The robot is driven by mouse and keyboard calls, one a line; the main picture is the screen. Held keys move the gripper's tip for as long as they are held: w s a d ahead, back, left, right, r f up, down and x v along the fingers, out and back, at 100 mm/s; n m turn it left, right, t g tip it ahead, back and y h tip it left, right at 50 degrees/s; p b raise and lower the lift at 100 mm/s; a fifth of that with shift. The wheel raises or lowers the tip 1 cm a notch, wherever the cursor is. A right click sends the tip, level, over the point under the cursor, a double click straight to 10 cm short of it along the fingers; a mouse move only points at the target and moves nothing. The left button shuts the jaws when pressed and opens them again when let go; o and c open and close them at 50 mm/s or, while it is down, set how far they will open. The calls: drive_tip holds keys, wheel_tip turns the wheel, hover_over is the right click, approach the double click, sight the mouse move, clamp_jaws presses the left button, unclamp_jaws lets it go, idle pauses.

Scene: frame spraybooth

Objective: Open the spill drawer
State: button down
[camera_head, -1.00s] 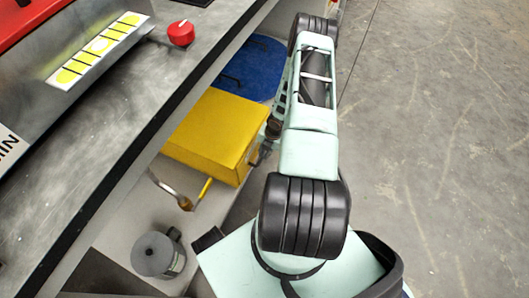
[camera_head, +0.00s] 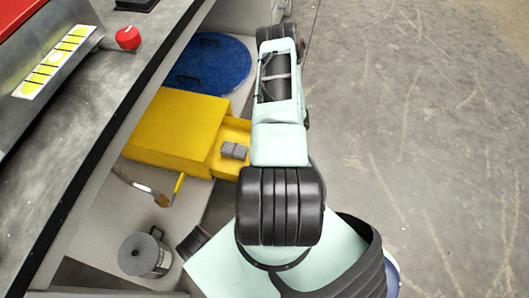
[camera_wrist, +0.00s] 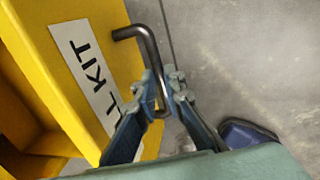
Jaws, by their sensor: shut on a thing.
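The spill drawer (camera_head: 220,166) is yellow and stands partly out of the right side of its yellow housing (camera_head: 175,125), under the bench. A small grey block (camera_head: 234,151) lies inside it. In the wrist view, the drawer front (camera_wrist: 112,18) carries a white label (camera_wrist: 88,70) whose visible letters read "L KIT". A dark bent bar handle (camera_wrist: 147,44) sticks out from that front. My gripper (camera_wrist: 162,88) is shut on the lower part of the handle. In the head view my arm hides the gripper, the handle and the drawer's outer end.
The bench top (camera_head: 75,105) overhangs on the left and bears a red knob (camera_head: 128,38). A blue round lid (camera_head: 210,63) lies behind the housing. A brush (camera_head: 150,193) and a grey can (camera_head: 143,254) are in front. The concrete floor (camera_head: 420,130) on the right is clear.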

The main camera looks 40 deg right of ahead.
drive_tip(key=s+d, duration=0.3)
drive_tip(key=s, duration=0.3)
drive_tip(key=shift+d+b, duration=0.3)
drive_tip(key=c, duration=2)
unclamp_jaws()
drive_tip(key=shift+c, duration=0.2)
drive_tip(key=shift+r, duration=0.1)
drive_tip(key=r, duration=0.4)
drive_tip(key=s+r, duration=0.1)
drive_tip(key=r, duration=0.2)
drive_tip(key=s+d+r, duration=0.1)
drive_tip(key=r, duration=0.3)
drive_tip(key=shift+r, duration=0.3)
drive_tip(key=shift+d, duration=0.1)
